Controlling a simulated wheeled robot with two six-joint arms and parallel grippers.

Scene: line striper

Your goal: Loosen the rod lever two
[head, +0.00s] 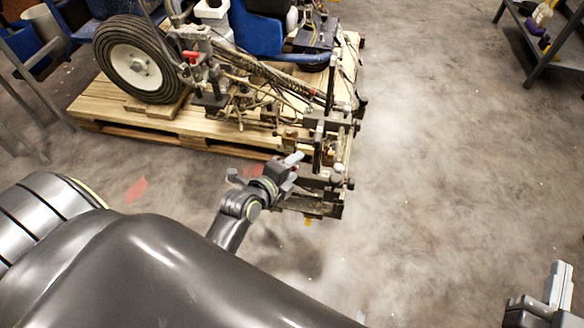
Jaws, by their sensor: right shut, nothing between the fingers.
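The line striper (255,85) stands on a wooden pallet, with its rod and clamp assembly (328,125) sticking out past the pallet's right end. I cannot single out rod lever two among the small dark parts there. My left gripper (292,167) is at the lower left of this assembly, close against it. A small red spot shows beside its fingers. Whether its fingers are open or touch a lever is too small to tell. My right gripper (560,285) is at the bottom right corner, shut and empty, far from the striper.
The wooden pallet (110,128) lies under the striper, which has a large black wheel (135,60). A metal shelf (540,70) with bottles stands at the top right. Metal frame legs are at the left edge. The concrete floor (440,150) right of the striper is clear.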

